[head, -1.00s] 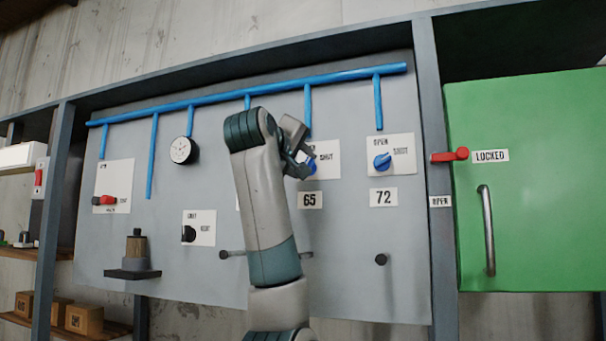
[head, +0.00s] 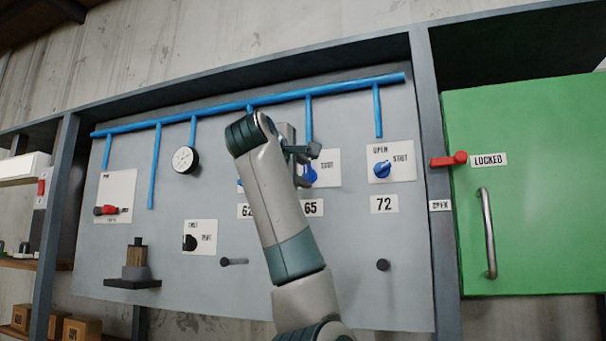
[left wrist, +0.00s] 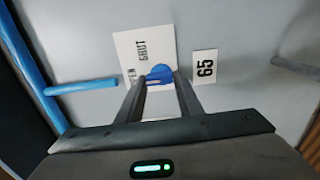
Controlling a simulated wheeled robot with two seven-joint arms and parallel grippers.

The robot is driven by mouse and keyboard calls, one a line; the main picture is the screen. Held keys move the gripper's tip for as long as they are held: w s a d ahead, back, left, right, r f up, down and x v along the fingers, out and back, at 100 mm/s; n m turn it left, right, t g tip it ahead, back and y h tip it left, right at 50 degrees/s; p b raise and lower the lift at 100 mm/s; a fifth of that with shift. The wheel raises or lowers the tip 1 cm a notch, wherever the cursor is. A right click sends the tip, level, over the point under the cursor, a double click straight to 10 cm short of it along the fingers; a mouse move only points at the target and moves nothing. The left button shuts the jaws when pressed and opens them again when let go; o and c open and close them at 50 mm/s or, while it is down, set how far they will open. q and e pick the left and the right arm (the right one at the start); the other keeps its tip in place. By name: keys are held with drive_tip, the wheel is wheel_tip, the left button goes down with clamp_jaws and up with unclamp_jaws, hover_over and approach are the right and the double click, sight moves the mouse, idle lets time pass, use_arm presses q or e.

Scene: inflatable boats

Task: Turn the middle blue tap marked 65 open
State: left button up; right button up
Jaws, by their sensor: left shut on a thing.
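The blue tap marked 65 (head: 311,175) sits on a white plate (head: 328,168) on the grey panel, partly hidden behind my left gripper. Its 65 label (head: 314,208) is just below. My left gripper (head: 305,168) is at the tap. In the left wrist view, the two fingers (left wrist: 160,80) are closed around the blue knob (left wrist: 160,72), with the OPEN and SHUT plate (left wrist: 145,50) behind it. The fingers hide part of the knob, so I cannot tell exactly where it points. My right gripper is not in view.
Tap 72 (head: 382,169) is to the right, and a tap marked 62 is mostly hidden behind my left arm. A blue pipe (head: 260,101) runs above. A green door (head: 540,200) with a red latch (head: 450,159) stands at the right. Dark pegs (head: 383,265) stick out below.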

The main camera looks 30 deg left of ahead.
use_arm(q)
drive_tip(key=shift+r, duration=0.1)
drive_tip(key=o, duration=1)
drive_tip(key=shift+s, duration=0.1)
drive_tip(key=shift+s+d+f+b, duration=0.15)
drive_tip(key=shift+s+f+b, duration=0.05)
drive_tip(key=shift+s+b, duration=0.3)
drive_tip(key=b+v, duration=0.7)
drive_tip(key=v, duration=0.9)
drive_tip(key=shift+s+d+r+b, duration=0.1)
drive_tip(key=shift+s+r+b, duration=0.1)
drive_tip(key=shift+b, duration=0.1)
